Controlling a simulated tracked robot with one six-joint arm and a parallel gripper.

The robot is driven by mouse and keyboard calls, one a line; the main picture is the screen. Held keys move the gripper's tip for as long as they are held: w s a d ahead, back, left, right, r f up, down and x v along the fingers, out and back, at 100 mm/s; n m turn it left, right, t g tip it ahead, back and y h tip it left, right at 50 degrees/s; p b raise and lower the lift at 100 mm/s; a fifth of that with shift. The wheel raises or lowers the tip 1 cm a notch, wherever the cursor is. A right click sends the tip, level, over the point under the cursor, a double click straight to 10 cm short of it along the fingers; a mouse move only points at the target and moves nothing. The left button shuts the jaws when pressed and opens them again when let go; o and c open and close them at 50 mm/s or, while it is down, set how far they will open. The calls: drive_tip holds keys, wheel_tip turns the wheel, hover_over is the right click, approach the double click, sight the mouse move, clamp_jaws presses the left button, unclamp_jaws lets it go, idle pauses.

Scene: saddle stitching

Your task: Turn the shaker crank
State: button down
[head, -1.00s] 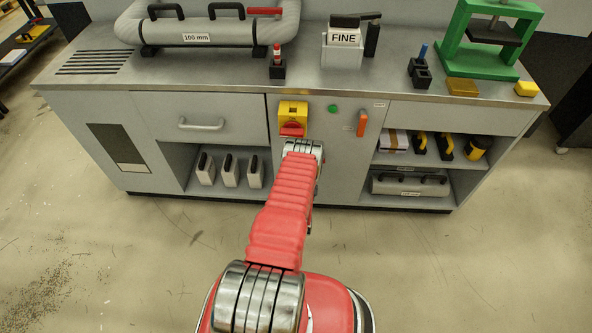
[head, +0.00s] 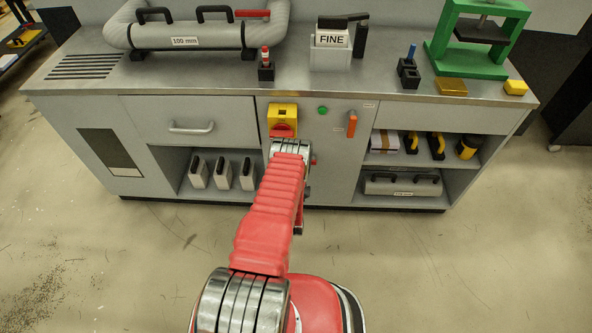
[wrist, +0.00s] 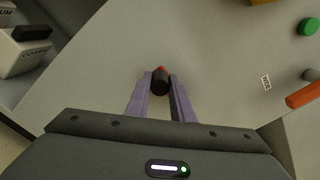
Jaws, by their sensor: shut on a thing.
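In the wrist view my gripper (wrist: 160,85) is shut on a dark round knob with a red part behind it, which looks like the handle of the shaker crank (wrist: 160,83). The knob sits between the two fingertips, in front of the grey cabinet face. The rest of the crank is hidden behind the knob and fingers.
An orange handle (head: 352,124) and a green button (head: 322,110) are on the cabinet front (head: 330,150), right of my arm. They also show at the right of the wrist view. Open shelves lie on both sides, the left one with several white boxes (head: 222,173).

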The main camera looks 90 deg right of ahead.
drive_tip(key=c, duration=1.5)
unclamp_jaws()
drive_tip(key=shift+a+f, duration=0.1)
drive_tip(key=shift+c, duration=0.2)
drive_tip(key=a, duration=1.3)
drive_tip(key=shift+a, duration=0.4)
drive_tip(key=shift+w, duration=0.1)
